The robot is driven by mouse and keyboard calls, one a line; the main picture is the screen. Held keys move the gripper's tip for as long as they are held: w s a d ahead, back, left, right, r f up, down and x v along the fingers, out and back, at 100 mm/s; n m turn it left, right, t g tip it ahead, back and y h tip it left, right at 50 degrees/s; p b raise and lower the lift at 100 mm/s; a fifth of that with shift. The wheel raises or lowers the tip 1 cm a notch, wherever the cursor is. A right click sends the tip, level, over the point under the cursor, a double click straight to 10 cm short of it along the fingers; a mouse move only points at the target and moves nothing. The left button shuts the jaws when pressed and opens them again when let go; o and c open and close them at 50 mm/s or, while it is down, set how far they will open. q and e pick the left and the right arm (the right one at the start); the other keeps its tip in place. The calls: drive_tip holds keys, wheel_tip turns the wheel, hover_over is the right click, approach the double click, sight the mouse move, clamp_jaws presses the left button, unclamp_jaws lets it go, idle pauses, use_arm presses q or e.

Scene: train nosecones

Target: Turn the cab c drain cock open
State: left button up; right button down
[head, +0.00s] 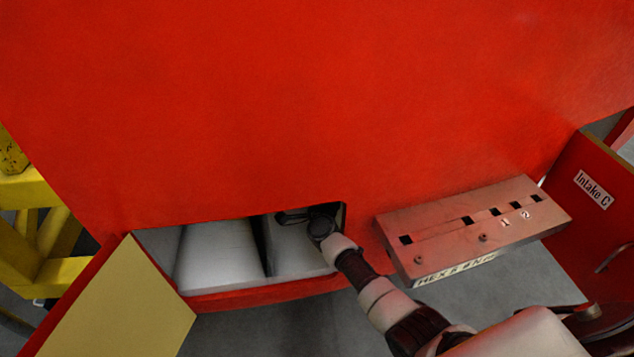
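My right arm comes in from the lower right and reaches into a low opening in the red nosecone (330,110). My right gripper (292,217) is a small dark shape at the opening's upper right, in shadow. I cannot tell whether it is open or shut, or whether it touches anything. The cab C drain cock cannot be made out; the wrist and shadow cover that corner. Pale grey rounded bodies, one at the left (218,258) and one at the right (296,258), fill the opening below the gripper. My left gripper is not in view.
A hatch door (125,305) with a cream inner face stands open at lower left. A red slotted tool rack (470,225) is right of the opening. A red panel marked "Intake C" (593,190) stands at far right. A yellow frame (45,225) is at left.

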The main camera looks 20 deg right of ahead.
drive_tip(key=shift+f, duration=0.15)
drive_tip(key=c, duration=1.1)
unclamp_jaws()
drive_tip(key=shift+s, duration=0.1)
